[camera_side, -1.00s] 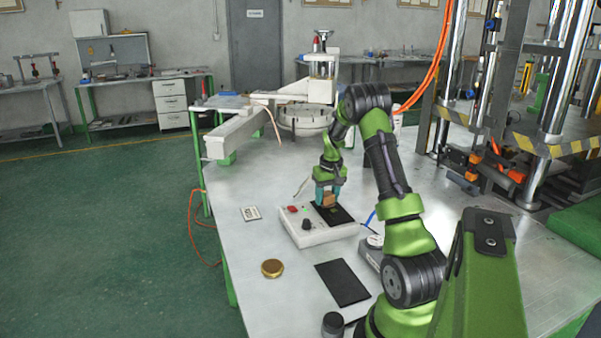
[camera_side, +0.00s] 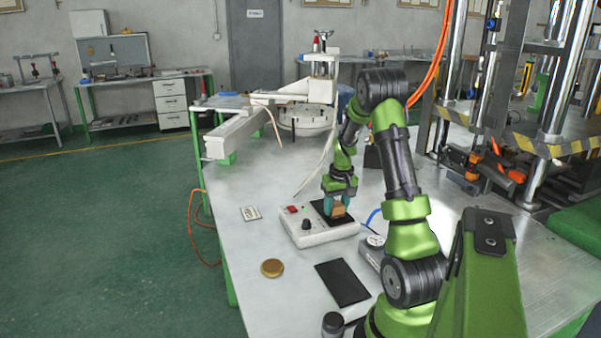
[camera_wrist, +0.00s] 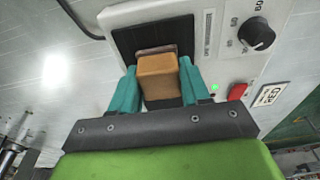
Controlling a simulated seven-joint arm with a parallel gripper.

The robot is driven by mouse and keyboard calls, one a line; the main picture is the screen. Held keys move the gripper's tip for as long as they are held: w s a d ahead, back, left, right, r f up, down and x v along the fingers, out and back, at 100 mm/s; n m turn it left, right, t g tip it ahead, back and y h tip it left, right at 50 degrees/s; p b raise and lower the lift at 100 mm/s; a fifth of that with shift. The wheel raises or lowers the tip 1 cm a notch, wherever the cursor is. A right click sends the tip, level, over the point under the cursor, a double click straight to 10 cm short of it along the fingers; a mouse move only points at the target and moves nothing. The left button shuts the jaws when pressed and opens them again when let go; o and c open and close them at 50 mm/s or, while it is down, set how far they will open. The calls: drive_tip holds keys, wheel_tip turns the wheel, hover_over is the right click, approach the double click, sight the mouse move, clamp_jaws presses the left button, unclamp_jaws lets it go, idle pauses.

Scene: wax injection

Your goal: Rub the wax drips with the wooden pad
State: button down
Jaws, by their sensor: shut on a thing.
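My gripper (camera_side: 336,203) is shut on the wooden pad (camera_side: 339,211), a small tan block, over the black plate (camera_side: 320,207) of a white control box (camera_side: 298,229). In the wrist view the pad (camera_wrist: 158,72) sits between the teal fingers of my gripper (camera_wrist: 154,88). A thin darker brown layer shows along the pad's far edge there. The black plate (camera_wrist: 127,40) shows around the pad. I cannot tell whether the pad touches the plate. No wax drips can be made out; the pad and fingers hide part of the plate.
The box has a black knob (camera_side: 307,224) and a red switch (camera_side: 292,209). A black mat (camera_side: 342,282), a round gold tin (camera_side: 272,268) and a small label card (camera_side: 250,213) lie on the table. A grey scale-like device (camera_side: 372,246) stands right of the box. The table's front left is mostly clear.

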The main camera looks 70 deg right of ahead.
drive_tip(key=shift+w+d, duration=2.45)
drive_tip(key=shift+w, duration=0.05)
wheel_tip(320, 180, up, 2)
drive_tip(key=shift+w+d+r, duration=0.1)
wheel_tip(320, 180, up, 6)
